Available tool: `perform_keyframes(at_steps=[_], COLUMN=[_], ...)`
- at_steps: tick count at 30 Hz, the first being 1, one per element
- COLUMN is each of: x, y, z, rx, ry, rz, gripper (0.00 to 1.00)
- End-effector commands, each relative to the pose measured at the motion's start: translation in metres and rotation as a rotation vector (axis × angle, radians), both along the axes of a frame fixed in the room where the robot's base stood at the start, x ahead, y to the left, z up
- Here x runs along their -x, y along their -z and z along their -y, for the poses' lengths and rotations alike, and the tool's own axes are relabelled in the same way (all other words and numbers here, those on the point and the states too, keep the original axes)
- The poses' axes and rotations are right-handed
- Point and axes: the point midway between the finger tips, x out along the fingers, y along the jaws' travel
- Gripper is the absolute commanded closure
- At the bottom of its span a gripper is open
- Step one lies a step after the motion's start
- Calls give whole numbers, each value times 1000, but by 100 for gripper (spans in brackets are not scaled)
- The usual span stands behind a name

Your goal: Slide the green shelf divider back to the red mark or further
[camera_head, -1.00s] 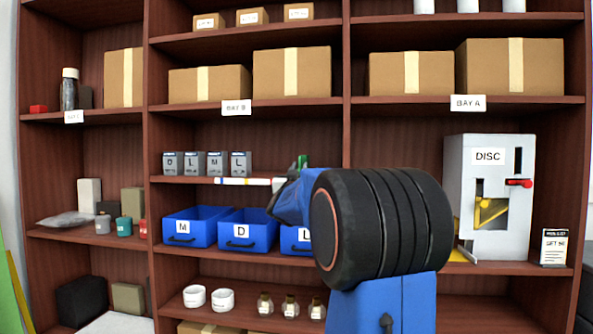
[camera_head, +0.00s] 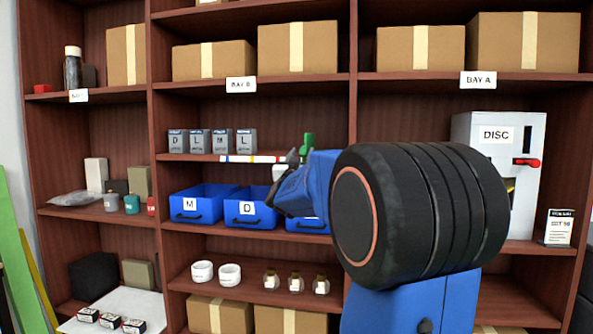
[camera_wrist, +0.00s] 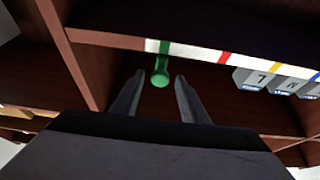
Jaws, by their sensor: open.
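The green divider (camera_head: 308,143) stands at the front of the middle shelf in bay B, to the right of the white strip (camera_head: 240,158) with coloured marks. In the wrist view the divider (camera_wrist: 160,75) shows as a rounded green end between the tips of my open gripper (camera_wrist: 158,82), with gaps on both sides. The red mark (camera_wrist: 224,57) lies on the strip to the right of the divider in the wrist view.
Several grey boxes (camera_head: 200,141) labelled D, L and M stand on the same shelf to the left. Blue bins (camera_head: 203,204) sit on the shelf below. The DISC machine (camera_head: 500,134) stands in bay A. My arm hides part of the shelves.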

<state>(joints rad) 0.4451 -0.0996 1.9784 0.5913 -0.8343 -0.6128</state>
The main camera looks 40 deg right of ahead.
Motion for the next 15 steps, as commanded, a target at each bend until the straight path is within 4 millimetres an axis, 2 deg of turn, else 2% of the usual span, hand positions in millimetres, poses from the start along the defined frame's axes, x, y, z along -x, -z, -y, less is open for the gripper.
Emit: perform_keyframes(at_steps=[9,15], x=[37,53], y=[24,36], z=[-48,-70], rx=[0,0], ry=[-3,-2], rz=[0,0], gripper=[60,60])
